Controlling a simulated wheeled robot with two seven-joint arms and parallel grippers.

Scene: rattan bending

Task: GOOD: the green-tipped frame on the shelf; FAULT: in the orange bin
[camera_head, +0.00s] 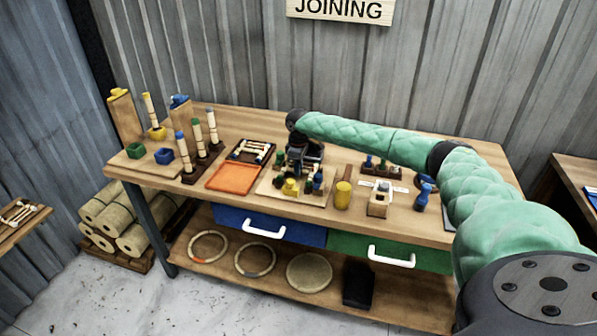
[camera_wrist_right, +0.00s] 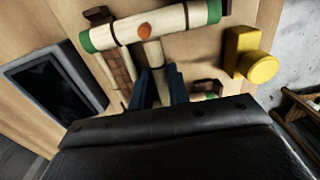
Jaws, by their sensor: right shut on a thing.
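The green-tipped frame (camera_wrist_right: 158,27) shows close up in the right wrist view. It has a pale rattan bar with green ends, an orange spot near its middle and a pale upright joining it. My right gripper (camera_wrist_right: 160,76) has its blue fingers shut on that upright. In the head view my right gripper (camera_head: 296,160) is over the wooden fixture (camera_head: 275,187) at mid-bench and hides most of the frame. An orange tray (camera_head: 234,178), likely the orange bin, lies empty left of the fixture. My left gripper is out of view.
A dark tray with pale rattan pieces (camera_head: 253,150) stands behind the orange tray. A yellow cylinder (camera_head: 343,195) and a small wooden block device (camera_head: 379,199) stand right of the fixture. Upright rattan posts (camera_head: 197,135) crowd the bench's left. The lower board (camera_head: 220,268) carries rings.

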